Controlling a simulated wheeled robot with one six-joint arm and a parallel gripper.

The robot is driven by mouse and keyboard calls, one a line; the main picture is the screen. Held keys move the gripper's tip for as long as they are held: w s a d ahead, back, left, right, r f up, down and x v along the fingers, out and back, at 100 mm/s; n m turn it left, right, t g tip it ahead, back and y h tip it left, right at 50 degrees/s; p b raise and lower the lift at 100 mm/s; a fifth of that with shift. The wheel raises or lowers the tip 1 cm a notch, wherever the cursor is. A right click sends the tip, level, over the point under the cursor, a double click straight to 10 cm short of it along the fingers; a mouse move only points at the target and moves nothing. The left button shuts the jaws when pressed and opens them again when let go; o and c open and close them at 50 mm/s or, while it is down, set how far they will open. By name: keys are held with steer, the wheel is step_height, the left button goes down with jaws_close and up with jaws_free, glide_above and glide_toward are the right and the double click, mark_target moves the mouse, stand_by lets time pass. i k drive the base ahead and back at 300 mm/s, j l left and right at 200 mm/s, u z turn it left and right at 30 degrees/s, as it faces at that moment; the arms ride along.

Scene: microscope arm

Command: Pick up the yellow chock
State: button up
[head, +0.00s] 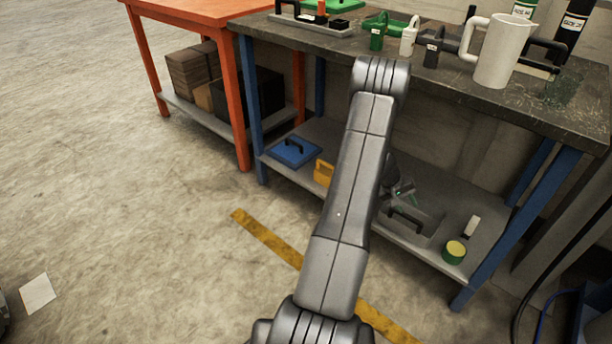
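A yellow block-like thing (323,172), which looks like the yellow chock, sits on the lower shelf of the dark-topped bench. It is just left of my grey arm, which may hide part of its right side. My arm rises to its elbow in front of the bench and folds down behind itself. A small dark part with teal lights, likely my gripper (404,192), shows just right of the arm above the lower shelf. It is right of the chock and apart from it. Its fingers are too hidden and small to tell open from shut.
The lower shelf (283,169) also holds a blue case (294,151), a grey tray-like thing (414,224), a white cylinder (472,226) and a green-yellow can (454,252). A blue leg (252,110) stands at left. The benchtop (440,85) overhangs the shelf.

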mark_target(323, 175)
steer(key=l+u, duration=0.1)
steer(key=u, duration=0.3)
steer(key=i+l+u, duration=0.1)
steer(key=u, duration=0.25)
steer(key=l+u, duration=0.15)
steer(key=u, duration=0.25)
steer(key=l+u, duration=0.1)
steer(key=u, duration=0.3)
steer(key=l, duration=1.15)
